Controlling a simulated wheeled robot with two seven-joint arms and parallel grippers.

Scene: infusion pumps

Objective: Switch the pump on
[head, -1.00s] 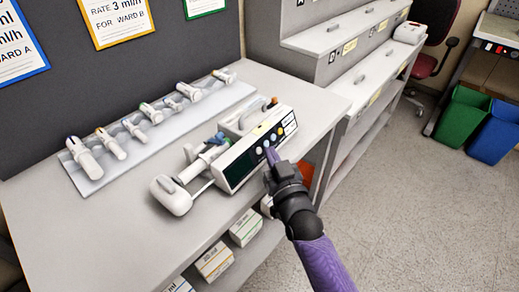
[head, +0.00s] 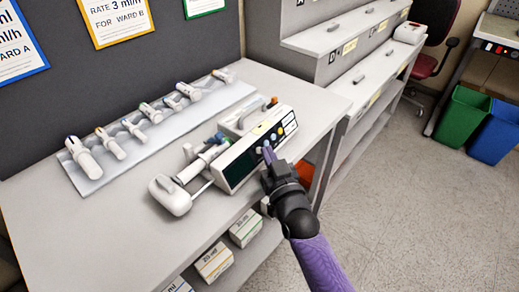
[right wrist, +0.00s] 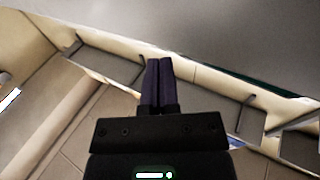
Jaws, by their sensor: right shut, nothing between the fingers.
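The infusion pump (head: 236,170) is a white box with a dark front screen and a row of round buttons at its right end. It lies near the front edge of the grey bench, with a syringe (head: 203,160) on its left part. My right gripper (head: 268,150) is shut and empty, its purple fingertips right at the button end of the pump's front. The fingertips hide part of the buttons, and I cannot tell whether they touch. In the right wrist view the shut fingers (right wrist: 160,75) show side by side. My left gripper is not in view.
A rack (head: 90,183) with several syringes lies at the back of the bench (head: 110,240). Boxes (head: 213,263) stand on the shelf below. Green (head: 462,117) and blue (head: 497,130) bins stand on the floor at the right. A white drawer unit (head: 335,45) stands behind.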

